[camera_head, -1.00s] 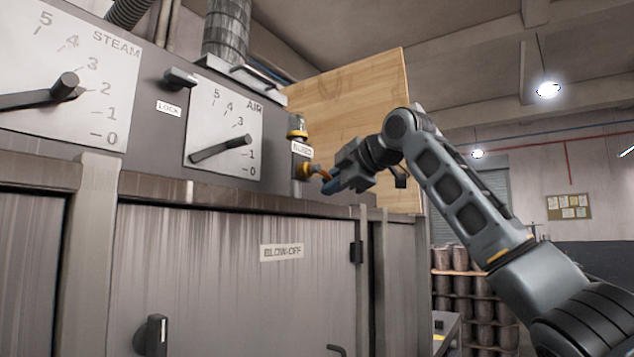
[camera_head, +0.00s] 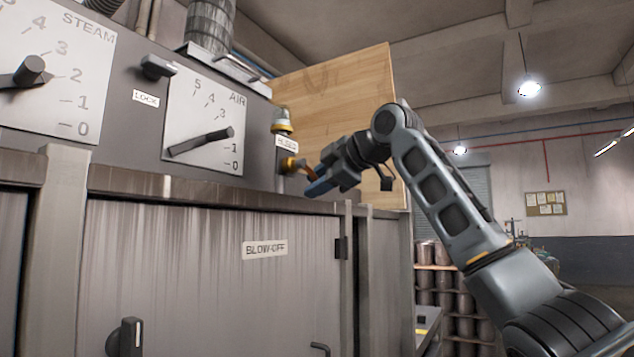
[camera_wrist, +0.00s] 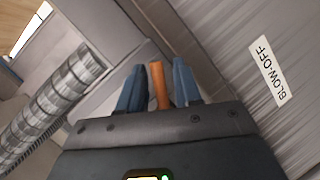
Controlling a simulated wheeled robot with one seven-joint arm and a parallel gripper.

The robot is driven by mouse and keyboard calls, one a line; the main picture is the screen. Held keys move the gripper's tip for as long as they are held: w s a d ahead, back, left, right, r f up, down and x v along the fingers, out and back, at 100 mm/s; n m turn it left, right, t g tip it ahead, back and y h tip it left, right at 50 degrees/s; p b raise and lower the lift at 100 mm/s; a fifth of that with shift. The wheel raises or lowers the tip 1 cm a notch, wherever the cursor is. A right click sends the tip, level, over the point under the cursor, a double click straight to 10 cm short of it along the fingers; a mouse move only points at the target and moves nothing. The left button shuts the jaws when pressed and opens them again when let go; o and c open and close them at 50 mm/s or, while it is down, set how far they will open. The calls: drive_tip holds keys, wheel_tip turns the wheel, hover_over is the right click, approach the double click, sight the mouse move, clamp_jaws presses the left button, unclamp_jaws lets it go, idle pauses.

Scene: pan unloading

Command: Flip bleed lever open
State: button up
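The bleed lever's orange handle (camera_wrist: 159,85) lies between the two blue fingers of my gripper (camera_wrist: 158,82) in the wrist view, with narrow gaps beside it. The fingers look open around it. In the head view the orange handle (camera_head: 308,168) sticks out rightward from a yellow fitting (camera_head: 288,164) on the panel's right end, below a small white label (camera_head: 286,142). My gripper (camera_head: 318,186) is right at the handle, coming from the right. The fingers partly hide the handle's outer end.
A yellow-based lamp (camera_head: 282,121) sits just above the label. The air dial (camera_head: 205,125) and a lock knob (camera_head: 157,67) are to the left. A blow-off sign (camera_head: 264,249) is on the door below. A wooden board (camera_head: 345,95) stands behind my gripper. Open room lies to the right.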

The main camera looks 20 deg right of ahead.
drive_tip(key=shift+o, duration=0.3)
drive_tip(key=shift+s, duration=0.1)
drive_tip(key=b+v, duration=0.2)
drive_tip(key=v, duration=0.5)
drive_tip(key=shift+s+r, duration=0.2)
drive_tip(key=shift+s, duration=0.1)
drive_tip(key=shift+d, duration=0.15)
drive_tip(key=shift+c, duration=0.4)
